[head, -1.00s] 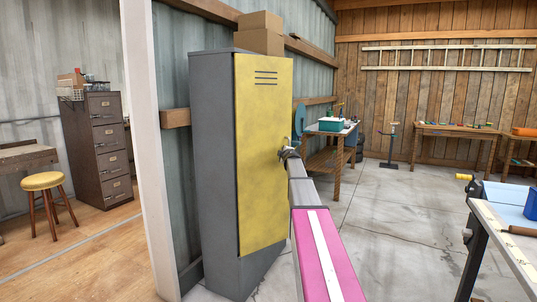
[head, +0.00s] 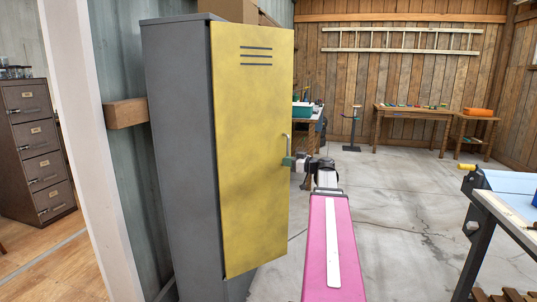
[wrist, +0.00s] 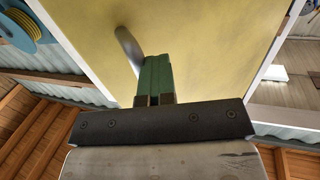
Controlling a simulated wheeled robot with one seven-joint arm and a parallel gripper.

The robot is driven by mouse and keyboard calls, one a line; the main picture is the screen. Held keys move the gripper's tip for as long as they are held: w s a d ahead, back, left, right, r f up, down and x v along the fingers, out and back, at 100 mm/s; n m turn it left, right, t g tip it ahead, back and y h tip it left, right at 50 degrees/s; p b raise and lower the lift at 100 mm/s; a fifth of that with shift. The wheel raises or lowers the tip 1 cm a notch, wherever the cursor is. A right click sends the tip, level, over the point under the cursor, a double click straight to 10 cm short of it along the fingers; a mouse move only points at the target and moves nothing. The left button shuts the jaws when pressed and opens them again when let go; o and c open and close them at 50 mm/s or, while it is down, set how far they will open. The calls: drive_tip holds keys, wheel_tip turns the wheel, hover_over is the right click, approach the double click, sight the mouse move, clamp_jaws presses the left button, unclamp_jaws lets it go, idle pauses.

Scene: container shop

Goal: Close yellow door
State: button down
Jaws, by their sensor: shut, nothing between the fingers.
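The yellow door (head: 245,150) is on a tall grey locker (head: 180,150). It has slots near the top and a metal handle (head: 285,145) by its right edge. A thin dark line runs down its left edge; I cannot tell how far it stands from the frame. My gripper (head: 289,161) is shut and empty at the door's right edge, just below the handle. In the wrist view, the green fingers (wrist: 154,75) are pressed together in front of the yellow door (wrist: 200,45), beside the handle (wrist: 129,48). Whether they touch the door is unclear.
A white post (head: 80,130) stands left of the locker, and a cardboard box (head: 230,10) sits on top. A workbench (head: 515,215) is at the right. The concrete floor (head: 395,215) between is clear. Tables (head: 415,112) stand along the back wall.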

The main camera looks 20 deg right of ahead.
sight(284, 155)
drive_tip(key=shift+w+d+r+m+t+h, duration=0.3)
drive_tip(key=shift+w+d+t+h, duration=0.1)
drive_tip(key=shift+w+d, duration=0.2)
drive_tip(key=shift+w+d+r+m+t+h, duration=0.3)
drive_tip(key=shift+w+d+t, duration=0.1)
drive_tip(key=shift+w+d, duration=0.2)
drive_tip(key=a+x, duration=0.1)
drive_tip(key=x, duration=1.2)
drive_tip(key=shift+s, duration=0.45)
drive_tip(key=shift+a+f, duration=0.1)
drive_tip(key=w+a+n+g+y, duration=0.3)
drive_tip(key=w+a, duration=0.4)
drive_tip(key=w, duration=0.1)
drive_tip(key=shift+y, duration=0.4)
drive_tip(key=shift+w+a, duration=0.15)
drive_tip(key=shift+a, duration=0.05)
